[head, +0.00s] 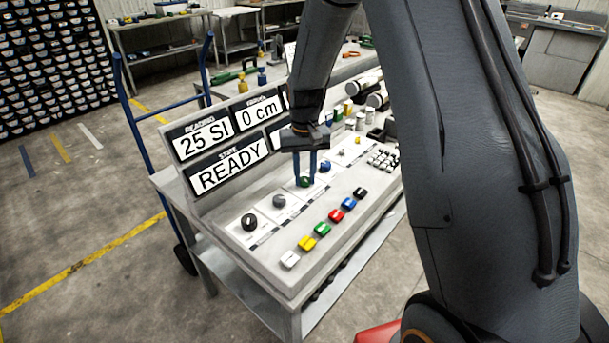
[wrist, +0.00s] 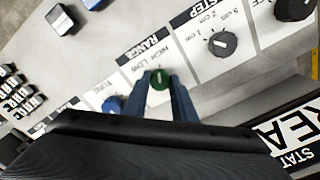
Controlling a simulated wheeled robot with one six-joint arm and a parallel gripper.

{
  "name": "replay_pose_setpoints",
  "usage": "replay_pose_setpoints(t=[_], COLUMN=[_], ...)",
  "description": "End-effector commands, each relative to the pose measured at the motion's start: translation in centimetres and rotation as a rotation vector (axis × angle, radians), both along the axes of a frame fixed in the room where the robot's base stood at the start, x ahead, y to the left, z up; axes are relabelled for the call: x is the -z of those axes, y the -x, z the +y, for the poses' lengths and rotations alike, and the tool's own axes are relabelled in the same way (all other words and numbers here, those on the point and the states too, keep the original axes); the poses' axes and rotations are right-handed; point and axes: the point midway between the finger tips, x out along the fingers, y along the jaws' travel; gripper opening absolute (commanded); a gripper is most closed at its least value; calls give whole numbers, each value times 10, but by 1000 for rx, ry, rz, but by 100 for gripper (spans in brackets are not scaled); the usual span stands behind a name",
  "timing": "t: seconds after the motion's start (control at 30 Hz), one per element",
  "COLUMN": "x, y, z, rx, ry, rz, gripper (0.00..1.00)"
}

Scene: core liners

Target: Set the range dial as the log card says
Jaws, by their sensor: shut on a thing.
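The range dial is a small green knob (wrist: 160,79) on a white plate marked RANGE, with LOW and HIGH printed beside it. It also shows in the head view (head: 304,183), on the sloping console. My gripper (head: 305,175) points down at it, with one blue finger on each side. In the wrist view my gripper (wrist: 159,86) is shut on the dial. A pale pointer line shows on the knob, but I cannot tell clearly which mark it faces. I cannot make out the log card in either view.
A black knob (head: 249,221), a grey knob (head: 279,201) and a blue knob (head: 324,166) flank the dial. Several coloured switches (head: 321,229) line the console front. Display panels (head: 228,178) behind read 25 SI, 0 cm and READY. A blue hand truck (head: 137,123) stands left.

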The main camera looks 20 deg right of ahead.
Motion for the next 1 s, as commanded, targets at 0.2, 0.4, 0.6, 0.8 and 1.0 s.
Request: replay_pose_setpoints(t=[0.2, 0.4, 0.6, 0.8, 1.0], x=[-1, -1, -1, -1, 0], y=[0, 0, 0, 0, 0], z=[0, 0, 0, 0, 0], rx=[75, 102, 106, 105, 104], ry=[0, 0, 0, -1, 0], rz=[0, -1, -1, -1, -1], gripper=[2, 2, 2, 29, 43])
